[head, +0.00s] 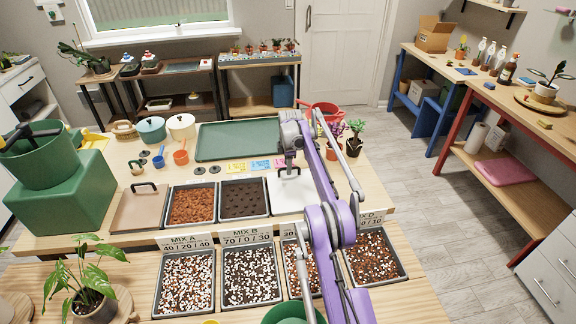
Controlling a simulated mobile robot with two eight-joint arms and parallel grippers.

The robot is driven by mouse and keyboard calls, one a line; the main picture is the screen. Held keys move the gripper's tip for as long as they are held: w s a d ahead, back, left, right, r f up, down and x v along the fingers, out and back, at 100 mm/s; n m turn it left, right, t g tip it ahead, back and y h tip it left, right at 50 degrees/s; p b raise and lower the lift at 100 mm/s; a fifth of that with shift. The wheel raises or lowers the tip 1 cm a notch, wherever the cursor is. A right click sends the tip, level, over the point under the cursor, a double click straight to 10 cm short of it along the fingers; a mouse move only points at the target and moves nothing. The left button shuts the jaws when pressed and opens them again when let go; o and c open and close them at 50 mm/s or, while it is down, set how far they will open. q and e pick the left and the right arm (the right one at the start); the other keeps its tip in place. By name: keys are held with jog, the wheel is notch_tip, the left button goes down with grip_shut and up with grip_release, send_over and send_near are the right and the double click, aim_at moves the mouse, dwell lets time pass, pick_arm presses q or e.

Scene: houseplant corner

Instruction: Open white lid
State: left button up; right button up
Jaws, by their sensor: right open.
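The white lid (284,202) is a flat square panel with a dark handle (290,175). It lies in the row of soil bins on the wooden table, right of the dark-soil bin, and appears closed. My right gripper (290,166) hangs from the purple arm, pointing down just above the lid's handle. It is open; whether its fingers straddle or touch the handle is too small to tell. My arm hides the lid's right part. My left gripper is not in view.
A tan lid (138,207) with a dark handle, a bark bin (191,205) and a dark-soil bin (243,199) stand to the left. A green tray (235,141) lies behind. Labelled mix trays (184,283) line the front. Potted plants (354,146) stand at the right.

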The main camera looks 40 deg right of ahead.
grip_shut()
dwell(1.4)
